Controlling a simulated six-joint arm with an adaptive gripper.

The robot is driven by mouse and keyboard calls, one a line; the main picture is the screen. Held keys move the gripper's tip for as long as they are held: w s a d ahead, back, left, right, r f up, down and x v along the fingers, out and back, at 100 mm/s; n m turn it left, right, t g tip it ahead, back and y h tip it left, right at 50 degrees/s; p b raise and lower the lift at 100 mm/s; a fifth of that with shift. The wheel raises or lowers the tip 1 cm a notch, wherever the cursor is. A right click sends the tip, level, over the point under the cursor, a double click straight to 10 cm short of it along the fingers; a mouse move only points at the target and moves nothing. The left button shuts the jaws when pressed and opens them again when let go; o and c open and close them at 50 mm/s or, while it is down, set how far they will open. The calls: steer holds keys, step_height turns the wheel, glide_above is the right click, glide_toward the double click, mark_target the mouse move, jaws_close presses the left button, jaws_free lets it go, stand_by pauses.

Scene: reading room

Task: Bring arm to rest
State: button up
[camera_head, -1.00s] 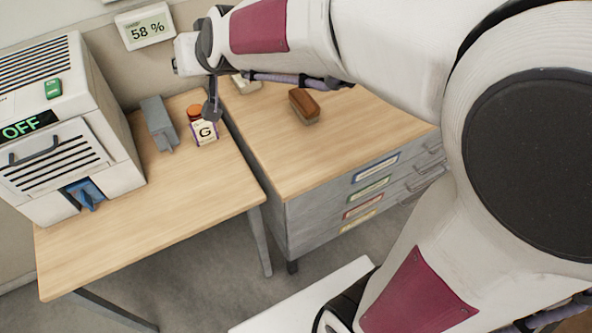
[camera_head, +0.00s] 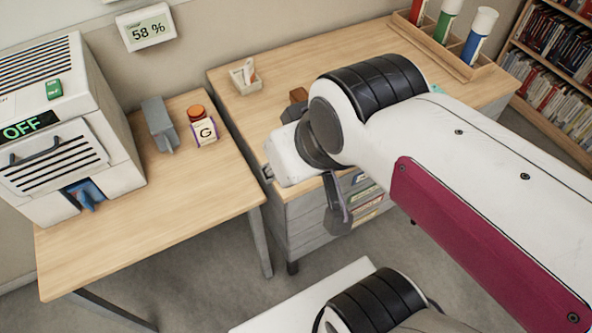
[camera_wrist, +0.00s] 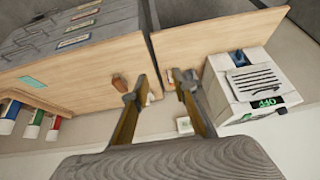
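My gripper (camera_head: 338,207) hangs in front of the drawer cabinet in the head view, clear of the worktops. In the wrist view its two fingers (camera_wrist: 158,90) stand apart with nothing between them. My arm reaches in from the right in the head view and covers part of the cabinet top. No object is held.
The left table bears a white machine (camera_head: 68,130) reading OFF, a grey holder (camera_head: 158,125) and an orange-capped bottle (camera_head: 203,128). On the cabinet (camera_head: 235,125) are a small tray (camera_head: 246,80), a partly hidden brown block (camera_head: 298,95) and a tube rack (camera_head: 440,48). A bookshelf (camera_head: 550,70) stands right.

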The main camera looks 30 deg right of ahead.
steer(key=shift+s+d+f, duration=0.2)
steer(key=shift+s, duration=0.4)
steer(key=shift+s+d+f, duration=0.15)
steer(key=shift+s+d, duration=0.05)
steer(key=shift+s, duration=0.4)
stand_by(0.5)
